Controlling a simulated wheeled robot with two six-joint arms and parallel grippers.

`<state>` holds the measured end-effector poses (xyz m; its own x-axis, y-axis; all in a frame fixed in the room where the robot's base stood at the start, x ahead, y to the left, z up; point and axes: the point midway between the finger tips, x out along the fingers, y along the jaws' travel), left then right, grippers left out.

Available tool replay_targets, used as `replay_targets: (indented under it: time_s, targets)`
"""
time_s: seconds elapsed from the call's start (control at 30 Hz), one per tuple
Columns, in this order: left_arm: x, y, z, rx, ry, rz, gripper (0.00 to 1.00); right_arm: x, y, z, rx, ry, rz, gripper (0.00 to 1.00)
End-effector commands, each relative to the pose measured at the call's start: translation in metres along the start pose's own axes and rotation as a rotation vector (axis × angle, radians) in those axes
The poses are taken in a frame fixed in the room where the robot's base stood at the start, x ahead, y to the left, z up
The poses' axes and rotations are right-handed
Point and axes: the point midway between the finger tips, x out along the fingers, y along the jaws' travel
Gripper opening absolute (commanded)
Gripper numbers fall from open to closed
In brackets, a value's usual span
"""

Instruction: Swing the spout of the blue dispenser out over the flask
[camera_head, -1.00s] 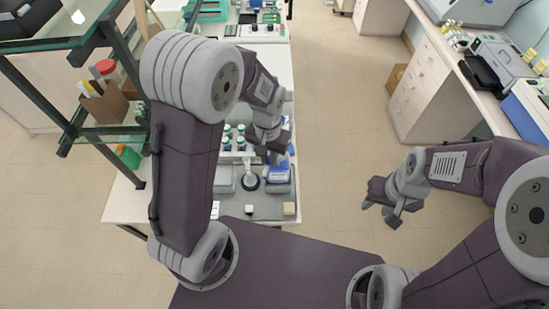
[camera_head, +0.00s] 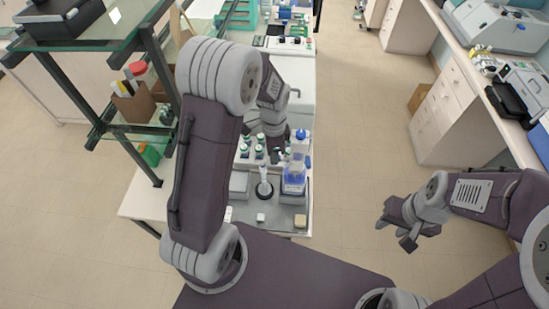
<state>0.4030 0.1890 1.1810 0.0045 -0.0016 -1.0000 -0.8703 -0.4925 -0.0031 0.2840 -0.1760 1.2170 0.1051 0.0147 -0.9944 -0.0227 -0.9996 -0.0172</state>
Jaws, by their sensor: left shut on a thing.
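The blue dispenser (camera_head: 294,180) stands on the near right part of the bench, a clear bottle with blue liquid or label and a blue top (camera_head: 301,136). A pale narrow-necked vessel on a dark round base (camera_head: 265,188), which looks like the flask, stands just left of it. My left gripper (camera_head: 276,157) is at the dispenser's upper left side, shut on a small part there, probably the spout; the fingers hide it. I cannot tell whether the spout is above the flask. My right gripper (camera_head: 395,232) is open and empty over the floor at the right.
Several green-capped bottles (camera_head: 245,148) stand in a rack behind and left of the flask. A small white block (camera_head: 261,217) and a tan block (camera_head: 300,221) lie at the tray's front. A glass-shelved rack (camera_head: 120,128) stands left. Open floor lies right.

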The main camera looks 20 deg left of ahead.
Motion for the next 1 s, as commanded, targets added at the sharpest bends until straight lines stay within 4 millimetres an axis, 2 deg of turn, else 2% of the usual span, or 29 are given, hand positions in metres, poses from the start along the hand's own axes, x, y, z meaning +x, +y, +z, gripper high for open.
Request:
replay_targets:
  time_s: [0.4,1.0]
  targets:
    - [0.002,-0.012,-0.002,0.201,0.000,0.006,0.00,-0.003,0.000,0.000,0.000,0.000,0.000,0.38]
    - [0.003,-0.013,-0.002,0.239,-0.002,0.011,0.00,-0.003,0.000,0.000,0.000,0.000,0.000,0.38]
